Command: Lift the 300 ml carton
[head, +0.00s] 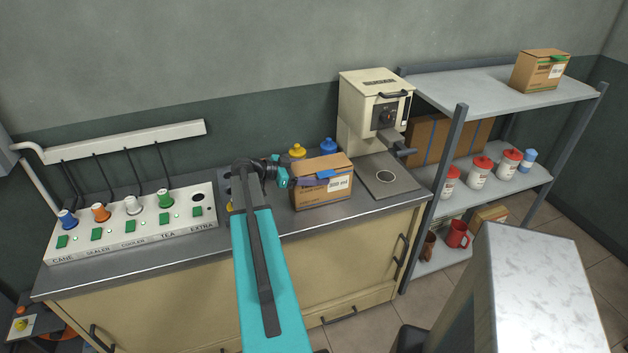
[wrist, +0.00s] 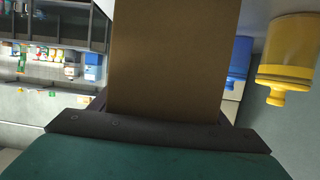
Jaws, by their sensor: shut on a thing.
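The 300 ml carton (head: 322,190) is a brown cardboard box with a white label on its right front. In the head view it is at the counter's middle, left of the press machine. My gripper (head: 312,181) reaches it from the left and is shut on it, with a dark finger across its front. In the wrist view the carton (wrist: 172,60) fills the middle between the jaws. Whether its underside touches the counter is hard to tell.
A yellow bottle (head: 297,151) and a blue bottle (head: 328,146) stand close behind the carton. The cream press machine (head: 372,110) is to the right. A switch panel (head: 130,222) lies left. Another carton (head: 540,72) sits on the top shelf (head: 480,88).

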